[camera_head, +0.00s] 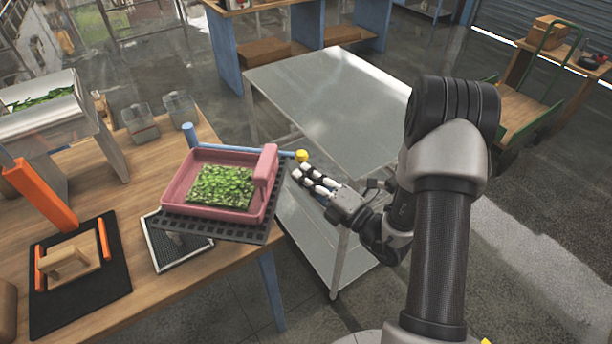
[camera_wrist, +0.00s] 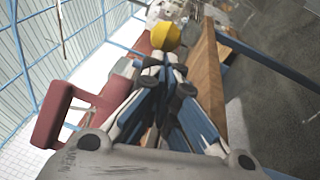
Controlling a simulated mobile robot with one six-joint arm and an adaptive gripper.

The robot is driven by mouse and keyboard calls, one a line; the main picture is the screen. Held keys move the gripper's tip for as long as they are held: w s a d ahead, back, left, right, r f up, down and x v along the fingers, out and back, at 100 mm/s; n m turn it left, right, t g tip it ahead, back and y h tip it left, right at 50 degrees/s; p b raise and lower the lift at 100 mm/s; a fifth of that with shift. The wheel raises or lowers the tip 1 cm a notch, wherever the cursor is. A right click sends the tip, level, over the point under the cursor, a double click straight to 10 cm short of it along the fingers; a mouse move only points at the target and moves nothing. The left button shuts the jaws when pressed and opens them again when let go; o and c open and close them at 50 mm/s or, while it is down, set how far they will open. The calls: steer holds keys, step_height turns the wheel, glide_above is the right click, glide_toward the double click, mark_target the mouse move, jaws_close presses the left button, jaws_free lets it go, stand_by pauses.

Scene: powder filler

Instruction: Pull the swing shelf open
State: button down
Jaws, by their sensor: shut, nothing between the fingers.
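The swing shelf appears to be the dark perforated plate (camera_head: 222,230) at the right edge of the wooden table. A pink tub (camera_head: 178,190) with green leaves (camera_head: 220,187) stands on it. A blue bar (camera_head: 240,149) runs behind the tub from a blue post (camera_head: 189,134) to a yellow knob (camera_head: 301,156). The knob also shows in the wrist view (camera_wrist: 166,35), just beyond my fingertips. My gripper (camera_head: 304,172) is shut and empty, close beside the knob on its near side. I cannot tell whether the fingers touch the knob. The tub's raised end shows in the wrist view (camera_wrist: 54,115).
A grey metal table (camera_head: 335,95) stands behind and right of my gripper. On the wooden table (camera_head: 190,285) are a black mat with a wooden block (camera_head: 68,262), a mesh tray (camera_head: 165,255) and clear containers (camera_head: 140,123). Open floor lies at the lower right.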

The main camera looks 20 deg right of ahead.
steer(key=w+d, duration=0.1)
steer(key=w, duration=0.1)
steer(key=w+d+p, duration=0.1)
steer(key=shift+w, duration=0.35)
